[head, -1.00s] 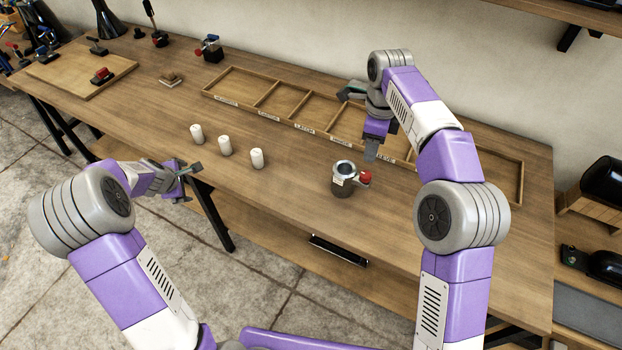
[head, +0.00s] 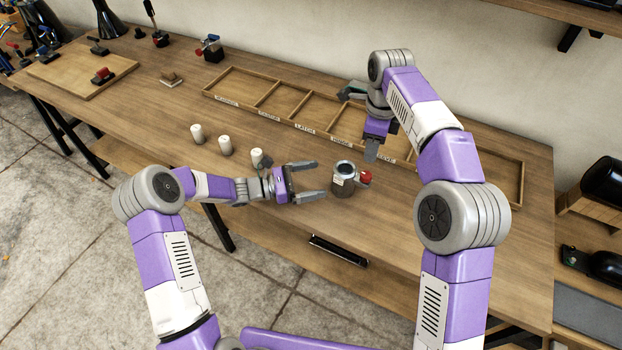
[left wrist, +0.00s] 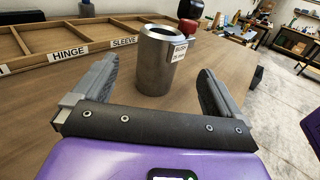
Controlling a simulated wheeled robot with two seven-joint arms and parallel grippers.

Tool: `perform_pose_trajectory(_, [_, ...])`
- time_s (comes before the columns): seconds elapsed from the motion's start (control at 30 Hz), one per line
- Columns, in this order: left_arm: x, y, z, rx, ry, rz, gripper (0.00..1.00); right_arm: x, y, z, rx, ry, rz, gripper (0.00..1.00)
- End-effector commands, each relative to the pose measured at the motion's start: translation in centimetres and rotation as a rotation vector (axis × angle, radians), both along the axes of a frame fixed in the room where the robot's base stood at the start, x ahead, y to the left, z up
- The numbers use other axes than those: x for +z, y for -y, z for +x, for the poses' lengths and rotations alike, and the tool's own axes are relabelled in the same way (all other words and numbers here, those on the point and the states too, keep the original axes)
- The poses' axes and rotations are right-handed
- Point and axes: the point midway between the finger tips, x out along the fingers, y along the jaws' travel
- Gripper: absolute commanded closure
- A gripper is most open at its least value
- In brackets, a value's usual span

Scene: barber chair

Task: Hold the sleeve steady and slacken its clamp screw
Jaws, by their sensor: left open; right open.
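The sleeve (head: 342,186) is a dark metal cylinder with a bright ring top and a white label, upright on the bench. Its clamp screw has a red knob (head: 365,177) on the right side. In the left wrist view the sleeve (left wrist: 153,70) stands beyond and between the fingertips, and the red knob (left wrist: 189,25) shows behind it. My left gripper (head: 318,181) is open and level just left of the sleeve, its fingers pointing at it and apart from it. My right gripper (head: 371,150) hangs above the bench behind the sleeve, pointing down; its finger gap is hard to see.
A wooden tray (head: 250,109) with labelled compartments lies along the back; HINGE and SLEEVE labels show in the left wrist view. Several white cylinders (head: 225,145) stand left of my left gripper, the nearest close to its wrist. The bench right of the sleeve is clear.

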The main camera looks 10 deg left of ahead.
Motion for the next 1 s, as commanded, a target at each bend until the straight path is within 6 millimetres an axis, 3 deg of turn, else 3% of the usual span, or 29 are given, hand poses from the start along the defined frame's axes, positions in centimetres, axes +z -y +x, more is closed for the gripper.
perform_pose_trajectory(0.5, [0.0, 6.2, 2.4, -0.001, 0.0, -0.005, 0.0, 0.0, 0.0, 0.0, 0.0, 0.0, 0.0, 0.57])
perform_pose_trajectory(0.9, [0.0, 6.9, 2.8, 0.001, -0.001, -0.004, 0.0, 0.0, 0.0, 0.0, 0.0, 0.0, 0.0, 0.57])
perform_pose_trajectory(1.0, [0.0, 6.9, 2.8, 0.001, -0.001, -0.004, 0.16, 0.0, 0.0, 0.0, 0.0, 0.0, 0.0, 0.57])
